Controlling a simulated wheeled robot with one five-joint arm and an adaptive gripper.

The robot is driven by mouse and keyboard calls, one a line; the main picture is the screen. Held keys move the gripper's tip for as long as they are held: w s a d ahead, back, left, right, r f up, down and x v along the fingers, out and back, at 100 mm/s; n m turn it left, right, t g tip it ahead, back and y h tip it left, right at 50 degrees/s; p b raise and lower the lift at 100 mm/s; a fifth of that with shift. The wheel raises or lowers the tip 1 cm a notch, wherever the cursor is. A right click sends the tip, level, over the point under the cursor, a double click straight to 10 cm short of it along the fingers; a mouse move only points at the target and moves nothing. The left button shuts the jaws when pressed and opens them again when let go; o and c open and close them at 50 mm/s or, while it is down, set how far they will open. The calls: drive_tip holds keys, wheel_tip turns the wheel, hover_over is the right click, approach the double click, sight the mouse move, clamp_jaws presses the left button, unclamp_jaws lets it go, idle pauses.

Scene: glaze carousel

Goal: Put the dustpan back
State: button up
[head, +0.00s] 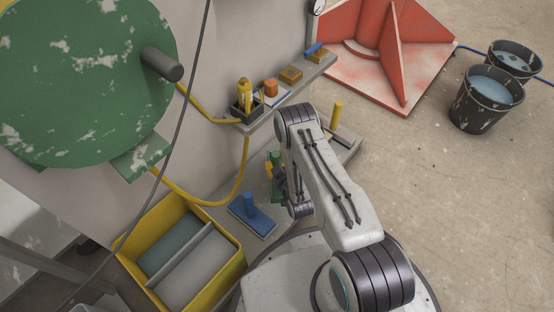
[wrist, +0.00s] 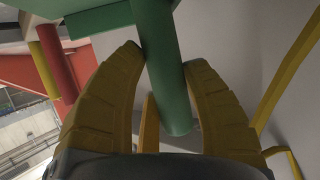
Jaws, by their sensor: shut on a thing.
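A green handled thing, which I take for the dustpan, shows in the wrist view as a round green handle (wrist: 164,75) under a flat green part (wrist: 98,20). My gripper (wrist: 166,58) has its two yellow fingers on either side of this handle and is shut on it. In the head view the green piece (head: 276,160) shows only in part, beside the grey ledge, with my arm hiding much of it and the gripper. I cannot tell whether it touches a surface below.
A blue plate with an upright handle (head: 251,214) lies left of my gripper. A yellow handle (head: 336,115) stands right of my arm. A shelf (head: 328,66) holds small blocks and a yellow bottle. A yellow bin (head: 232,272) is at lower left.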

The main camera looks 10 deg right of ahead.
drive_tip(key=shift+f, duration=0.3)
drive_tip(key=o, duration=1.2)
drive_tip(key=shift+o, duration=0.2)
